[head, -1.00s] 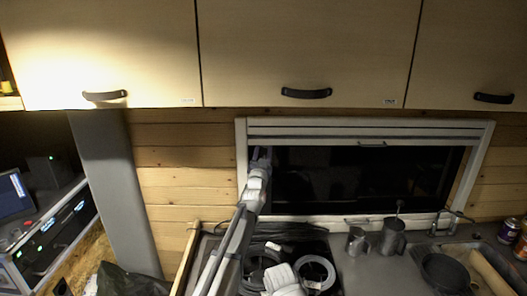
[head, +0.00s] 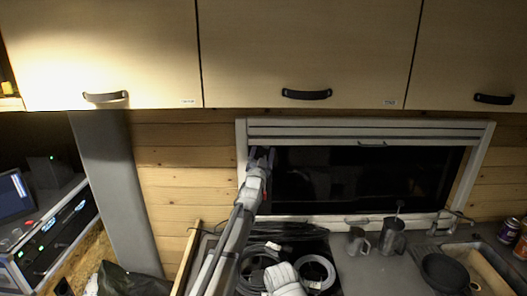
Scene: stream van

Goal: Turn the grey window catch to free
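The window (head: 330,178) is a dark pane in a pale frame, below a rolled blind. My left gripper (head: 262,157) is raised in front of the window's upper left corner. Its two dark fingers stand apart with a gap between them, and I see nothing held. I cannot clearly make out the grey catch; the gripper and arm cover part of the window's left edge. A small grey handle (head: 357,220) shows on the lower frame, well right of the gripper. My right gripper is not in view.
Closed overhead cupboards (head: 300,50) run above the window. Coiled cables (head: 315,270) and a pale glove-like thing (head: 284,278) lie below my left arm. A metal mug (head: 391,237), a smaller cup (head: 357,241), a dark pan (head: 445,272) and a tap (head: 455,217) are to the right.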

